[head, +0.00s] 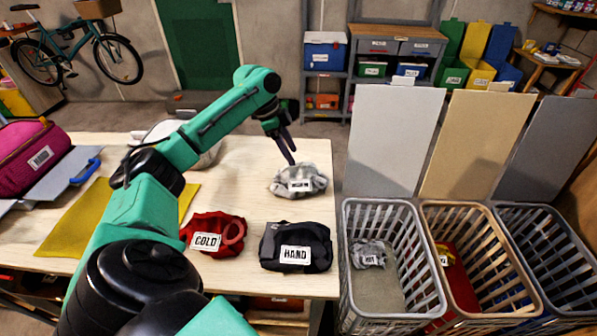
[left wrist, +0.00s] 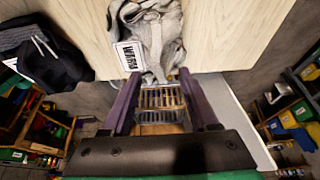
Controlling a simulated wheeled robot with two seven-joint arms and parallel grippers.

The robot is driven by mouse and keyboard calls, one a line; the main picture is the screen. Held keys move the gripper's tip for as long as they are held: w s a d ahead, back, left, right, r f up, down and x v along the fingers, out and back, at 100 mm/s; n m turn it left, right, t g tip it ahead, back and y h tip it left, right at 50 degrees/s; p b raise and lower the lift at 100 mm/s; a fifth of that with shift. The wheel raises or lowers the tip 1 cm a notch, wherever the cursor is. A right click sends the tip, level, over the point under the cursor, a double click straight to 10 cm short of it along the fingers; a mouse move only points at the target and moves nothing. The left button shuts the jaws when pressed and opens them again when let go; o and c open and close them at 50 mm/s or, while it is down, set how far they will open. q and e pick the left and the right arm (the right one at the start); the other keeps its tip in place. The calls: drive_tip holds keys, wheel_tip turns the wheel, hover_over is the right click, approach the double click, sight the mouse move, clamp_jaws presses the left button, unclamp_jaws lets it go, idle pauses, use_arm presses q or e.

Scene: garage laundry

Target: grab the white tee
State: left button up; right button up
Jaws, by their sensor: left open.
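The white tee appears as a crumpled pale grey-white cloth (head: 313,187) with a tag, near the right edge of the table. In the left wrist view the cloth (left wrist: 170,32) lies just beyond the fingertips, and its tag reads WARM. My left gripper (head: 290,158) points down just above the far side of the cloth. Its two fingers (left wrist: 156,85) are spread apart with nothing held between them. I cannot tell whether a fingertip touches the cloth. My right gripper is not in view.
A red garment (head: 203,230) tagged COLD and a black one (head: 296,237) tagged HAND lie nearer on the table (head: 235,170). Grey (head: 425,300), tan (head: 520,290) and dark blue (head: 545,225) baskets stand to the right; the grey one holds a grey garment (head: 371,254).

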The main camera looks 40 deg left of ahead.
sight(298, 163)
use_arm(q)
drive_tip(key=p+x, duration=0.1)
drive_tip(key=x, duration=0.3)
drive_tip(key=shift+d, duration=0.2)
drive_tip(key=shift+d+f, duration=0.1)
drive_tip(key=shift+f, duration=0.1)
drive_tip(key=shift+c, duration=1.2)
clamp_jaws()
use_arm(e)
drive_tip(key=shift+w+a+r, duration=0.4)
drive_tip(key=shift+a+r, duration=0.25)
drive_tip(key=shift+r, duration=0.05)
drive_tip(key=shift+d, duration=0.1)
